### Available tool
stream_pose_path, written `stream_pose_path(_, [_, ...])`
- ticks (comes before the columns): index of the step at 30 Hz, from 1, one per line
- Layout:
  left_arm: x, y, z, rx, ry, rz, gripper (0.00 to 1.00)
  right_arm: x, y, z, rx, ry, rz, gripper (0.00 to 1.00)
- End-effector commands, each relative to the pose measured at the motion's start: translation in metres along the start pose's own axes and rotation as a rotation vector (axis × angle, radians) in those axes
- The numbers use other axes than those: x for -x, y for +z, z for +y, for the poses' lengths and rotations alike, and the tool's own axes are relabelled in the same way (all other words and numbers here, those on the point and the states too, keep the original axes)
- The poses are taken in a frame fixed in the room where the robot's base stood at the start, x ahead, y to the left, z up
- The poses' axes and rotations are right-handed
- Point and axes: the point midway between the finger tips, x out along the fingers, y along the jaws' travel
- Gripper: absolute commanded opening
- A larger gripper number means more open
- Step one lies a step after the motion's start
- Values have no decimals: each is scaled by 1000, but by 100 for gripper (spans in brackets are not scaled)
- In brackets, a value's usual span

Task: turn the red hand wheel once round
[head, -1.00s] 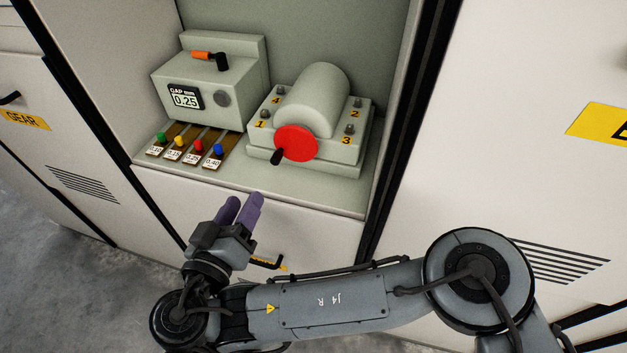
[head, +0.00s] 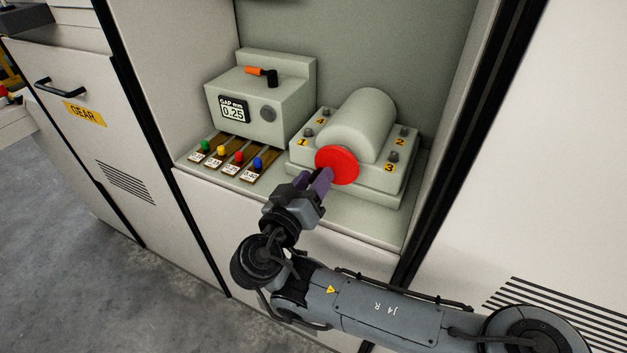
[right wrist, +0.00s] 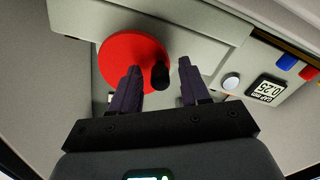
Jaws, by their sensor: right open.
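The red hand wheel (head: 337,166) is a disc on the front of a grey rounded unit (head: 361,124) inside the open cabinet bay. Its black handle (right wrist: 160,75) shows in the right wrist view near the edge of the wheel (right wrist: 122,52); in the head view my fingers hide it. My right gripper (head: 312,176) is at the lower left of the wheel. Its purple fingers are apart and empty. In the right wrist view the handle appears between the two fingertips (right wrist: 158,66), with gaps on both sides; I cannot tell how deep it sits. My left gripper is not in view.
Left of the unit stands a grey box (head: 258,95) with a GAP display reading 0.25 and an orange-gripped lever (head: 262,72). Several labelled strips with coloured knobs (head: 230,158) lie before it. Cabinet side walls bound the bay. The front shelf edge (head: 350,232) lies below the gripper.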

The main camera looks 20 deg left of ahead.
Motion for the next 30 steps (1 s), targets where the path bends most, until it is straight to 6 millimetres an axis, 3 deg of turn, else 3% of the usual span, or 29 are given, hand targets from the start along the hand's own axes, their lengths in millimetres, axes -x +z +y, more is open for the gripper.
stream_pose_path(11, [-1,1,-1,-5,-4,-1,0,-4,0,0,1,0,0,46])
stream_pose_path(20, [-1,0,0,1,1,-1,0,-4,0,0,0,0,0,0])
stream_pose_path(30, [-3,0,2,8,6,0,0,-4,1,0,27,0,0,0])
